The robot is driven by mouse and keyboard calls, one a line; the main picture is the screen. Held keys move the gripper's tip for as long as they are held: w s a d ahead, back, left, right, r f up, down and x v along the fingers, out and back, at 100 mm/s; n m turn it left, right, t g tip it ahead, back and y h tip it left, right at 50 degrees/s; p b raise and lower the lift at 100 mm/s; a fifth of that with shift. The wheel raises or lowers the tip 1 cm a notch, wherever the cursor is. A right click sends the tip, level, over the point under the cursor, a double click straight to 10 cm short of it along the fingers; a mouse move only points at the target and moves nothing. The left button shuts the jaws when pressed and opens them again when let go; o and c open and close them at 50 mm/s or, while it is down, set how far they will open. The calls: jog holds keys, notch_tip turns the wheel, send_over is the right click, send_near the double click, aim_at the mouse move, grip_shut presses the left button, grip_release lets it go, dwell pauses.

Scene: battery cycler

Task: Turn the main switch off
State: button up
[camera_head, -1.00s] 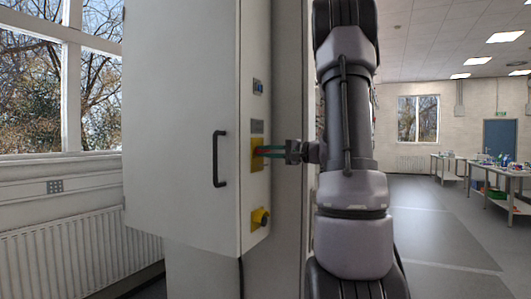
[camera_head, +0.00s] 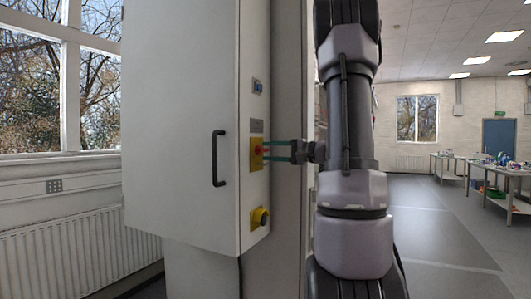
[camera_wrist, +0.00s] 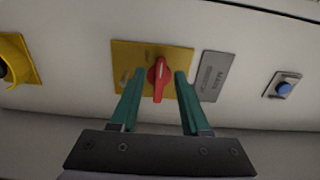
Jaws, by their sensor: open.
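The main switch is a red rotary knob (camera_wrist: 158,80) on a yellow plate (camera_wrist: 126,58), with a grey label plate beside it (camera_wrist: 215,76). In the head view the yellow plate (camera_head: 256,163) is on the cabinet's narrow side face. In the wrist view the knob's handle lies across the row of controls, so it is roughly horizontal on the cabinet. My gripper (camera_wrist: 157,76) is open, its green fingers on either side of the knob with visible gaps. In the head view my gripper (camera_head: 265,151) has one finger above and one below the knob, tips close to the plate.
A yellow-based black control (camera_head: 260,217) sits below the switch and a blue button (camera_head: 258,86) above it. The grey cabinet (camera_head: 180,120) has a black door handle (camera_head: 218,158). Open floor lies to the right, with tables (camera_head: 500,180) far back.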

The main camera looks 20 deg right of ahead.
jog(key=v, duration=0.8)
jog(key=shift+s+d, duration=0.25)
jog(key=s+a+f+n+g+h, duration=0.1)
jog(key=s+a+f+n+g, duration=0.15)
jog(key=s+a+g, duration=0.55)
jog(key=s+a+f+n+g+h, duration=0.2)
jog(key=s+a+f, duration=0.15)
jog(key=a, duration=0.85)
jog(key=s+n+t+h, duration=0.1)
jog(key=s+t+h, duration=0.2)
jog(key=s+h, duration=0.3)
jog(key=shift+a+r, duration=0.35)
jog(key=shift+r, duration=0.05)
jog(key=shift+a+n, duration=0.15)
jog(key=shift+n, duration=0.2)
